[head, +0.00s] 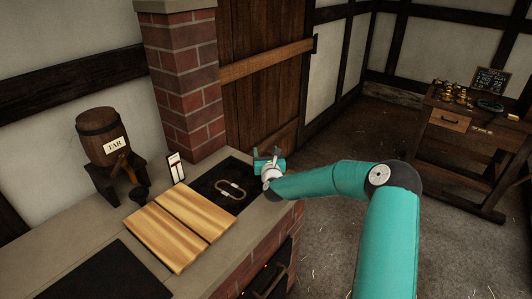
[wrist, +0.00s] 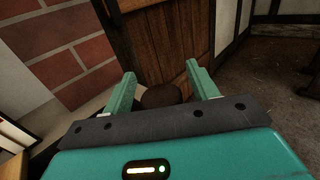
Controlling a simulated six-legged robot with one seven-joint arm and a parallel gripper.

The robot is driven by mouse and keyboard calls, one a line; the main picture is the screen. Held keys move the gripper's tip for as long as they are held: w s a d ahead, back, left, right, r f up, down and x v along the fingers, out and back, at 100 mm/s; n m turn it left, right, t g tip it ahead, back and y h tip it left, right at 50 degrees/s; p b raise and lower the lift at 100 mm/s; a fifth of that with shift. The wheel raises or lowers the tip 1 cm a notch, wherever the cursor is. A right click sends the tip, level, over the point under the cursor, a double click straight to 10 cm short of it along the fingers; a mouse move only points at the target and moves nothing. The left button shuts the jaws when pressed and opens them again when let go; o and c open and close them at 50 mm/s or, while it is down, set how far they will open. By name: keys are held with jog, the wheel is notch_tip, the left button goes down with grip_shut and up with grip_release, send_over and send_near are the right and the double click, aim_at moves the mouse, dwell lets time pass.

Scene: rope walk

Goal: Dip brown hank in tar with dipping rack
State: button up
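My gripper (head: 270,163) is at the right end of the brick-sided counter, beside its dark square area. In the wrist view my gripper (wrist: 163,88) has its two teal fingers wide apart. A dark brown rounded thing (wrist: 160,96) shows between or beyond them, with gaps on both sides; I cannot tell if it is the brown hank. A pale oval loop (head: 231,189) lies on or over the dark square area (head: 208,180); I cannot tell if it is the dipping rack. A barrel labelled TAR (head: 102,136) lies on a dark stand at the left.
Striped wooden boards (head: 165,238) lie on the counter (head: 68,222) left of the dark square. A small white card (head: 176,167) stands behind them. A brick pillar (head: 188,75) rises behind. A workbench (head: 450,150) with small brass-coloured items stands far right. Open floor lies between.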

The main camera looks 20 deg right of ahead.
jog(key=s+a, duration=0.2)
jog(key=s, duration=1.1)
jog(key=shift+s+a, duration=0.25)
